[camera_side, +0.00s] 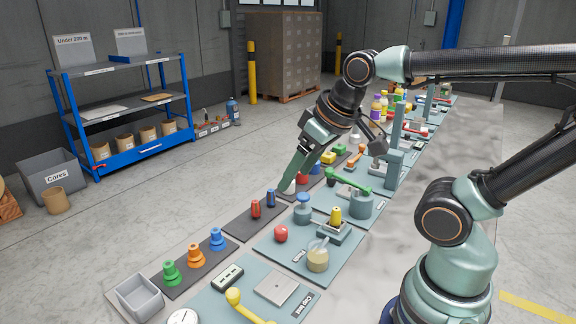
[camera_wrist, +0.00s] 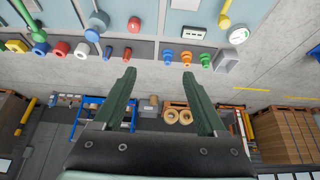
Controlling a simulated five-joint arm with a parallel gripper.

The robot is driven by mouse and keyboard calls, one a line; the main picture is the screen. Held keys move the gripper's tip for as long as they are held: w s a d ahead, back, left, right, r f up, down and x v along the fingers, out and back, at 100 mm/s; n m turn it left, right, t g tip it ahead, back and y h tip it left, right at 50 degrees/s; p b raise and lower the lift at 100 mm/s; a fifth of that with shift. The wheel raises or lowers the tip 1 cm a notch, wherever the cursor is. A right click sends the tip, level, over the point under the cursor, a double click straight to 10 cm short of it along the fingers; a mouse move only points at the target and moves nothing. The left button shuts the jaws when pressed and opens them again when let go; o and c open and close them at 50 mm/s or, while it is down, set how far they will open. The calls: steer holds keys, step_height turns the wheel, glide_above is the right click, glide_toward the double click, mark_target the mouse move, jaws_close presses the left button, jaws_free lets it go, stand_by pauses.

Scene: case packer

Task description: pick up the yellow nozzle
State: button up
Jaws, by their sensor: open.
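A yellow cone-shaped piece, which looks like the yellow nozzle (camera_side: 335,215), stands upright in a dark square holder (camera_side: 333,232) on a blue-grey mat. My gripper (camera_side: 291,186) is above the far strip of the bench, left of and behind the yellow piece in the side view. In the wrist view my gripper (camera_wrist: 158,75) has its two green fingers well apart with nothing between them. The gripper and the yellow piece are apart.
Green (camera_side: 170,273), orange (camera_side: 195,256) and blue (camera_side: 217,239) stepped pieces stand on a dark strip. A red ball-like piece (camera_side: 281,233), a beige jar (camera_side: 318,257) and a blue-topped jar (camera_side: 303,205) are near the holder. A grey bin (camera_side: 139,297) is at the front.

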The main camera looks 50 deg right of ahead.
steer(key=shift+c, duration=0.3)
steer(key=m+g, duration=0.6)
steer(key=m, duration=1.6)
glide_above(337, 209)
step_height(337, 209, down, 9)
step_height(337, 209, down, 11)
steer(key=shift+f, duration=0.15)
jaws_close()
